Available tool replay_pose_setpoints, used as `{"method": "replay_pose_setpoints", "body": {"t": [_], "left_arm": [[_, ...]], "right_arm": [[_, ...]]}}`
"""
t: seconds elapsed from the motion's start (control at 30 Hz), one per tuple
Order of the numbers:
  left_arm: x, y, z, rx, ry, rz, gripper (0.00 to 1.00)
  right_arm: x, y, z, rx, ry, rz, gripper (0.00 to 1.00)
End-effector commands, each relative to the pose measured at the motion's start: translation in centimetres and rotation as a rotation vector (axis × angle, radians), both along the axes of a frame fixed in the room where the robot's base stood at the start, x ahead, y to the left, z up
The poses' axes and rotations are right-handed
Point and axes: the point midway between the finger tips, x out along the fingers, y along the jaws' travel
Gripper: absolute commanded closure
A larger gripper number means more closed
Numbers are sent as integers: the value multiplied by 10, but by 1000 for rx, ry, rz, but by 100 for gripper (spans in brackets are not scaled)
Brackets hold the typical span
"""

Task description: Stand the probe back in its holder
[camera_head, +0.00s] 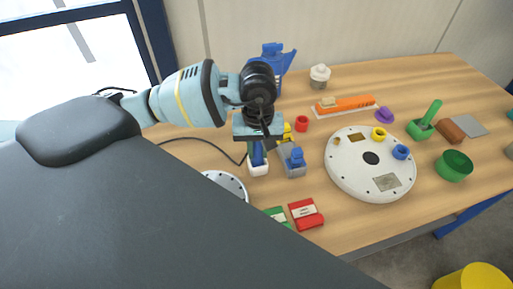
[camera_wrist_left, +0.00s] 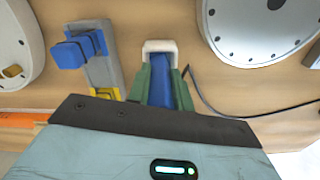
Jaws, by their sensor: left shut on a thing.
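The probe (camera_head: 257,152) is a slim blue stick, held roughly upright in my left gripper (camera_head: 257,140) in the head view. In the left wrist view the probe (camera_wrist_left: 187,82) lies between the two green fingers of my left gripper (camera_wrist_left: 166,84), which is shut on it. The holder (camera_head: 258,169) is a small white square cup directly below the probe. In the left wrist view the probe's tip lines up with the holder (camera_wrist_left: 159,45), within or just over its rim; I cannot tell how deep. My right gripper is out of view.
A grey block with a blue knob (camera_head: 295,168) stands close to the right of the holder. A black cable (camera_head: 203,143) runs across the table to the left. A large white disc (camera_head: 345,165) and red box (camera_head: 305,214) lie further right and nearer.

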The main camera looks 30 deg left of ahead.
Motion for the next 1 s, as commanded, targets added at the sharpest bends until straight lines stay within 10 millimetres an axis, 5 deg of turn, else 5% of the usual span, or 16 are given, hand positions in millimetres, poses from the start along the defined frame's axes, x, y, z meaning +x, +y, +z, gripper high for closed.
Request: {"method": "replay_pose_setpoints", "body": {"t": [0.33,0.37,0.5,0.8,1.0], "left_arm": [[0,0,-5,0,3,0,100],[0,0,-5,0,3,0,75],[0,0,-4,1,2,0,57],[0,0,-2,1,1,0,57],[1,0,17,0,-1,0,57]], "right_arm": [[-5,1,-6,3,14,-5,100],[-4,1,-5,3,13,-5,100],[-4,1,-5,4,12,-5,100],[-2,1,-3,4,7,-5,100],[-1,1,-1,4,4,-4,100]]}}
